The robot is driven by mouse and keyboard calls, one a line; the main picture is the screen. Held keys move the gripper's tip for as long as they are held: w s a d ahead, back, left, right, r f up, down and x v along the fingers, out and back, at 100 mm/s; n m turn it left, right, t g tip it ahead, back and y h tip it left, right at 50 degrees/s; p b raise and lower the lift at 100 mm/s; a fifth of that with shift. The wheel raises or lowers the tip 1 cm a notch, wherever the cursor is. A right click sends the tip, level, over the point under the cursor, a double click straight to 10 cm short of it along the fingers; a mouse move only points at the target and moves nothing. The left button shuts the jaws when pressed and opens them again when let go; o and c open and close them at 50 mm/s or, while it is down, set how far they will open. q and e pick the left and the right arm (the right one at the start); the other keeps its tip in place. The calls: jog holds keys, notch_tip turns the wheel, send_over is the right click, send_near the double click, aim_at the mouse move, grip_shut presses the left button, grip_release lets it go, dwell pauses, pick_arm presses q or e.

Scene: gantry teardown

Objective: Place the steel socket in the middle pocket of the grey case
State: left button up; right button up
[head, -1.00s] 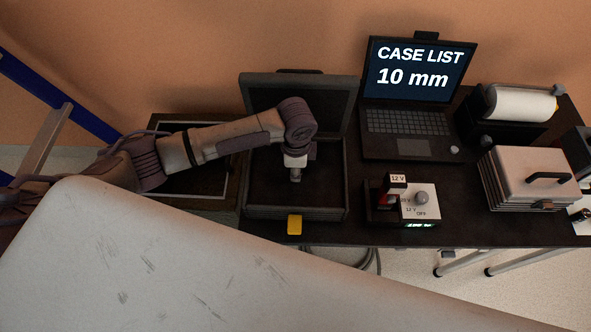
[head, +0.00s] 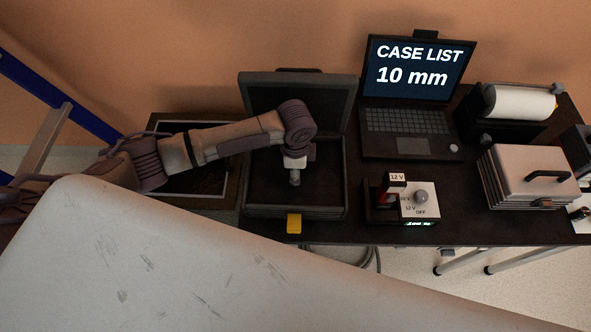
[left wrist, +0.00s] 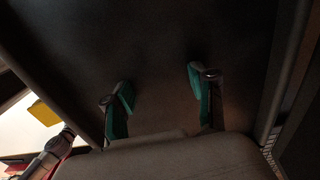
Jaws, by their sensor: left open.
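The grey case (head: 345,190) stands open on the dark bench, its lid (head: 300,92) raised at the back. My left gripper (head: 294,182) points down over the case's interior, near its middle. In the left wrist view its two green-padded fingers (left wrist: 160,85) are apart, with only a dark surface visible between them. I cannot make out the steel socket in either view. The pocket divisions inside the case are too dark to tell. My right gripper is not in view.
A yellow tag (head: 294,223) is on the case's front. A switch box (head: 420,205), a laptop (head: 410,120), a paper roll (head: 522,103) and a pale handled case (head: 530,165) stand to the right. A large pale scratched surface (head: 200,270) fills the foreground.

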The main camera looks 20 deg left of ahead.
pick_arm(q)
notch_tip(320, 180, up, 12)
jog(key=b, duration=0.1)
dwell(0.7)
jog(key=shift+s+f, duration=0.1)
